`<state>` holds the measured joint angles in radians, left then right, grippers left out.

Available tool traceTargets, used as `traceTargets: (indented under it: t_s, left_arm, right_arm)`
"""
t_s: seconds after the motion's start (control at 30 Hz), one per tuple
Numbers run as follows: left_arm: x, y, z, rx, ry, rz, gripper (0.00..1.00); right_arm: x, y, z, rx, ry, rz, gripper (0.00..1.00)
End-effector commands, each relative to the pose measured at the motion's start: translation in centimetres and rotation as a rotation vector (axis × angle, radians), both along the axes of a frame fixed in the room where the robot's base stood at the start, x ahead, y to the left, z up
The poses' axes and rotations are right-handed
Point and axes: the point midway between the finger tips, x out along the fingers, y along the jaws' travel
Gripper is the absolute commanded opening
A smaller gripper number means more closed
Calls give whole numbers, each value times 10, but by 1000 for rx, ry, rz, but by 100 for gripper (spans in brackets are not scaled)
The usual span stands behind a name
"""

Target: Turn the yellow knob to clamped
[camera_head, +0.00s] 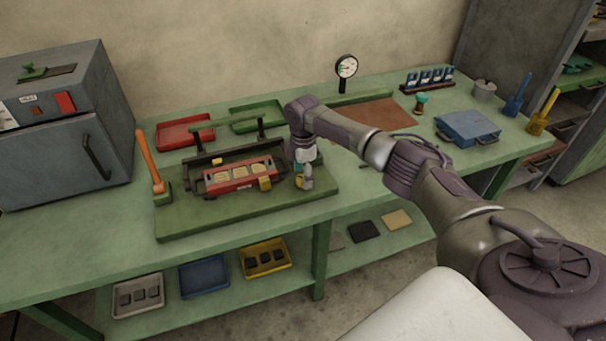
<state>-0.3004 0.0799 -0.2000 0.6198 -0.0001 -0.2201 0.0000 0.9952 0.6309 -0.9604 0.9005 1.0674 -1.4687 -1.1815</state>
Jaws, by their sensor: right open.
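My left gripper is out of view.
An orange-handled lever (151,165) stands left of the board, near a grey oven (62,155). Behind are a red tray (172,134) and a dial gauge (346,68). A blue box (467,129) stands at right. The front-left bench top is clear.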

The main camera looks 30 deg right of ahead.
Motion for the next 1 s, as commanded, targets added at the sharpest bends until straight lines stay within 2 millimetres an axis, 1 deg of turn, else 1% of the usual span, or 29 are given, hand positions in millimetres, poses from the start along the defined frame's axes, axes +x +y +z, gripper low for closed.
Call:
traceTargets:
  t_s: [0.13, 0.4, 0.77, 1.0]
  left_arm:
    - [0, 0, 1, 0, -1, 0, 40]
    - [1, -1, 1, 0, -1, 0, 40]
    - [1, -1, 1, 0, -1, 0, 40]
    - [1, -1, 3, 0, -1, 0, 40]
  right_arm:
    - [0, 0, -8, 0, 0, -1, 68]
    - [0, 0, -9, 0, -1, 0, 68]
    - [0, 0, -9, 0, -1, 0, 8]
    - [0, 0, -8, 1, 0, -19, 8]
